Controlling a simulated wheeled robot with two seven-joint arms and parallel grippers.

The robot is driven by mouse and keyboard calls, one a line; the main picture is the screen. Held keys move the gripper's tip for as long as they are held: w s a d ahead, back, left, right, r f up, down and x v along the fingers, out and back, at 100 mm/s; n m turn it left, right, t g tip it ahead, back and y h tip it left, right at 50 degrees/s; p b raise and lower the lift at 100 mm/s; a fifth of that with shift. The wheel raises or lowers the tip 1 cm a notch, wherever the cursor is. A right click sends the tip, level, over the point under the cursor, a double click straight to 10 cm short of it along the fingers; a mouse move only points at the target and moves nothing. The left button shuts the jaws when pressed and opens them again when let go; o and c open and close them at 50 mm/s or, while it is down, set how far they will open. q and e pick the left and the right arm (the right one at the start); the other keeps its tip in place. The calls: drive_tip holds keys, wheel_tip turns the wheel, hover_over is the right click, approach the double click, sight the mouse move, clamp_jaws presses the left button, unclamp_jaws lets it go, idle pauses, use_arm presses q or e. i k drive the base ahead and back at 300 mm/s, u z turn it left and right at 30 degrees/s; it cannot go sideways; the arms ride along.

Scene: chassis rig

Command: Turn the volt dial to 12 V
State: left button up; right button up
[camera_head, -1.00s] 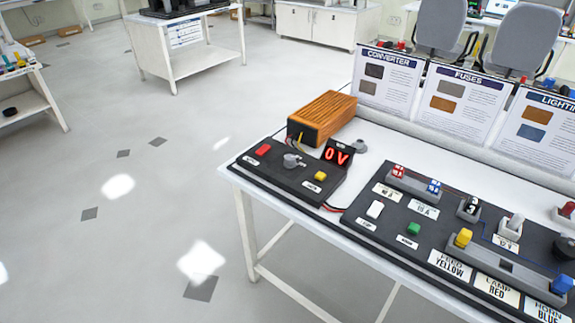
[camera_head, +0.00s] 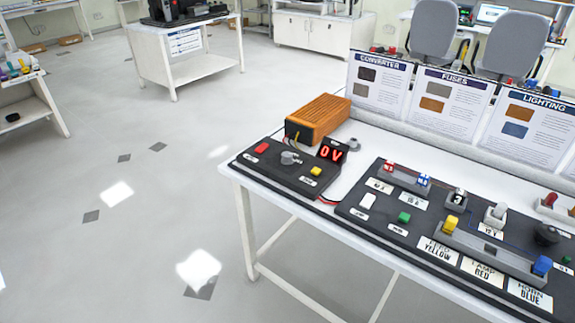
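The volt dial (camera_head: 288,158) is a small grey knob in the middle of the black converter panel (camera_head: 264,173), at the left end of the white table. The red digital display (camera_head: 332,151) beside it reads 0 V. A red button (camera_head: 261,148) is to the left of the dial and a yellow button (camera_head: 316,171) to its right. The orange converter box (camera_head: 320,118) sits behind the panel. Neither of my grippers shows in the head view.
A larger black panel (camera_head: 350,210) with fuses, switches and coloured plugs covers the table's right part. Info boards (camera_head: 447,102) stand along the back. Open floor (camera_head: 150,240) lies left of the table (camera_head: 243,190).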

sight(286, 159)
drive_tip(key=z, duration=0.05)
drive_tip(key=k, duration=0.85)
drive_tip(key=u, duration=0.85)
drive_tip(key=i, duration=1.6)
drive_tip(key=z, duration=0.9)
